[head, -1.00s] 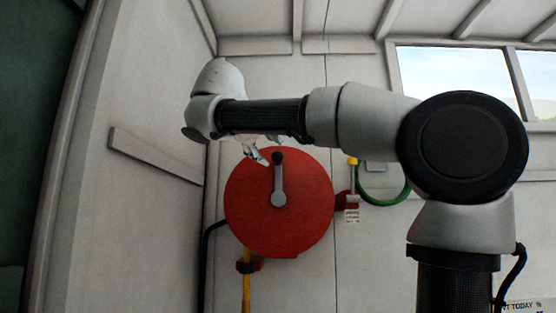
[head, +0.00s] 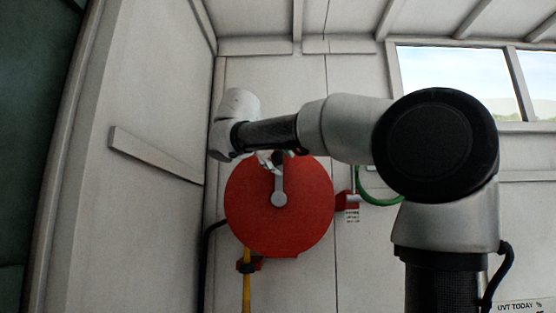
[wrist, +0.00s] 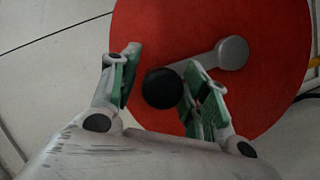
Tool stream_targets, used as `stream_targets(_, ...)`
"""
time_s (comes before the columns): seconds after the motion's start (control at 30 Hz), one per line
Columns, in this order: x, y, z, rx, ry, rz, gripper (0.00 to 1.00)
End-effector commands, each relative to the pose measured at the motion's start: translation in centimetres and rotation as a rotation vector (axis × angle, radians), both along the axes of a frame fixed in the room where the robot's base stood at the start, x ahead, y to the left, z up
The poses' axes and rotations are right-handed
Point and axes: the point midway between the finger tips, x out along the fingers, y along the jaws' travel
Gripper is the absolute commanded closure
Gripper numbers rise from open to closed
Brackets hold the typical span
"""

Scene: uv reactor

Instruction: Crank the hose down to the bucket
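The red hose reel (head: 300,228) is on the wall in the middle of the head view. Its grey crank arm (head: 279,183) points up from the hub, with a black knob (head: 278,158) at its top end. In the wrist view the knob (wrist: 162,88) sits between the two green-padded fingers of my gripper (wrist: 158,85). The fingers are open, with a gap to the left of the knob; the right finger is close to it, and I cannot tell if it touches. The yellow hose (head: 246,290) hangs below the reel. No bucket shows.
A green hose loop (head: 380,198) and a small label (head: 352,215) are to the right of the reel. A black pipe (head: 204,260) runs down at its left. A wooden rail (head: 155,155) is on the left wall. A window (head: 455,80) is at upper right.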

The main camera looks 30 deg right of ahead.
Motion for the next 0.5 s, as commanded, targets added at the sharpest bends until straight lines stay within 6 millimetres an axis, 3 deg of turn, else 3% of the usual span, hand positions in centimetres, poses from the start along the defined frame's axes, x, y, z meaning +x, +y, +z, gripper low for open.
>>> stream_targets(0.03,-0.01,0.01,0.00,0.000,0.000,0.000,0.69)
stream_targets(0.2,-0.02,0.01,0.00,0.000,0.000,0.000,1.00)
stream_targets(0.5,0.12,0.20,-0.05,-0.013,0.010,0.001,1.00)
